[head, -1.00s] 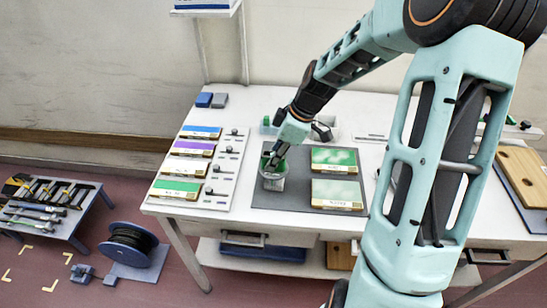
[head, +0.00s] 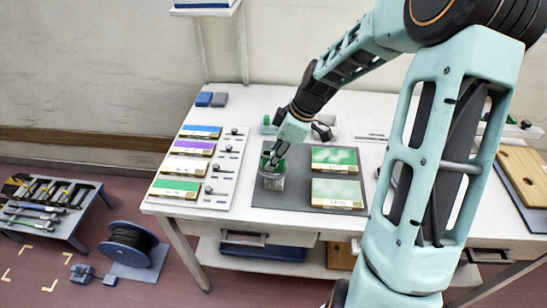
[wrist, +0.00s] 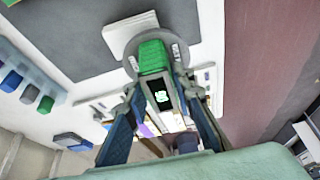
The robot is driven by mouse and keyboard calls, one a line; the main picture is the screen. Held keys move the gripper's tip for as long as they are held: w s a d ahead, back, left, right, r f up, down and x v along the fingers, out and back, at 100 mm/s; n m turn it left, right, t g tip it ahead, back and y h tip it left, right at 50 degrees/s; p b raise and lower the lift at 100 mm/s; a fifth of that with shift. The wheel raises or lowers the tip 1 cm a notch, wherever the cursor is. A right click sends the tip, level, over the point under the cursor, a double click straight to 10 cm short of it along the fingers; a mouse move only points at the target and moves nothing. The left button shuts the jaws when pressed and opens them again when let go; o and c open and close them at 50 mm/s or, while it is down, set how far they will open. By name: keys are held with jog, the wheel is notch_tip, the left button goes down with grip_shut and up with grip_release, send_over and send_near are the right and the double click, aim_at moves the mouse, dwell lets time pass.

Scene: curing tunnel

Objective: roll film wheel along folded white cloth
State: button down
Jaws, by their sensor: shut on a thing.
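My gripper (wrist: 154,92) is shut on the green handle (wrist: 152,57) of the film wheel (wrist: 179,36), whose grey round body shows around the handle in the wrist view. In the head view, my gripper (head: 271,161) is above the wheel (head: 271,181), at the left part of the dark grey mat. A white flat rectangle, seemingly the folded white cloth (wrist: 121,33), lies on the mat beside and partly behind the wheel in the wrist view. I cannot tell whether the wheel touches it. In the head view the cloth is not clearly made out.
A white rack (head: 226,178) with several coloured panels stands left. Small blue and grey blocks (head: 211,99) sit at the back left. My arm hides part of the table's right side.

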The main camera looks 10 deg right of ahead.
jog(key=shift+w, duration=0.1)
jog(key=shift+w+d, duration=0.3)
jog(key=shift+w, duration=0.45)
jog(key=shift+w+d, duration=0.3)
jog(key=shift+w, duration=0.5)
jog(key=shift+w+d, duration=0.4)
jog(key=shift+w, duration=0.55)
jog(key=shift+w+d, duration=0.15)
jog(key=shift+w, duration=0.25)
jog(key=shift+r, duration=0.15)
